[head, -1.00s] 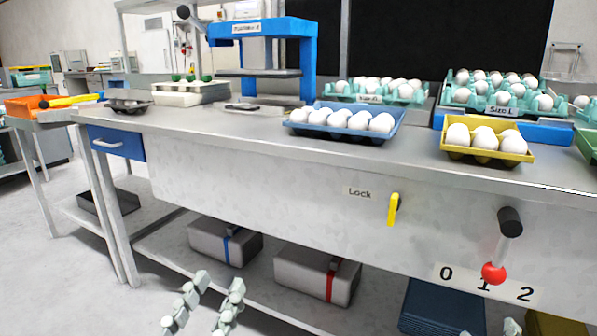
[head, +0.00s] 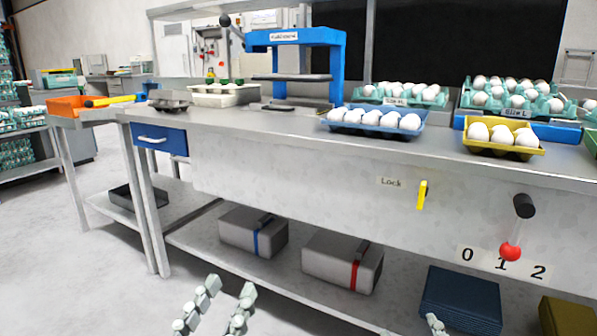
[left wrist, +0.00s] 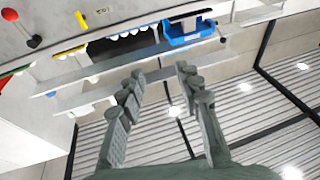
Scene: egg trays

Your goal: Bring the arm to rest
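My left gripper (head: 222,300) is low at the bottom of the head view, in front of the workbench and well below its top. Its two fingers stand apart with nothing between them. The left wrist view also shows the left gripper (left wrist: 160,82), fingers spread and empty, with the bench seen beyond at a slant. A fingertip of my right gripper (head: 436,325) just shows at the bottom edge of the head view; the rest is out of frame, so its opening cannot be told. Both grippers are apart from the bench.
The metal bench (head: 300,135) carries a blue egg tray (head: 372,131), a yellow egg tray (head: 502,150) and a blue press (head: 340,65). On its front are a yellow lock handle (head: 422,195) and a red-knobbed lever (head: 510,252). Grey boxes (head: 342,262) lie on the lower shelf. Floor is clear at left.

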